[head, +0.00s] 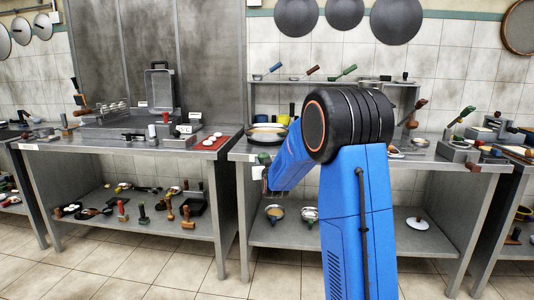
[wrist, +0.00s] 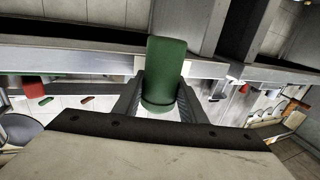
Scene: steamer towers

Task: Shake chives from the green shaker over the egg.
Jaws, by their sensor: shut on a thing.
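My gripper (wrist: 160,98) is shut on the green shaker (wrist: 166,68), which sits between the two fingers in the wrist view. In the head view a bit of the green shaker (head: 264,158) shows at the front edge of the right-hand table, beside my blue arm. The arm hides most of the gripper there. I cannot make out the egg for certain. A wide shallow pan (head: 268,127) with pale contents stands on the table behind the gripper, partly hidden by the arm. No falling chives show.
A red board (head: 209,143) with white round pieces lies on the left table. Coloured cups (head: 283,119) stand behind the pan. A wall shelf (head: 330,79) carries several handled tools. Stands and tools crowd the table's right end.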

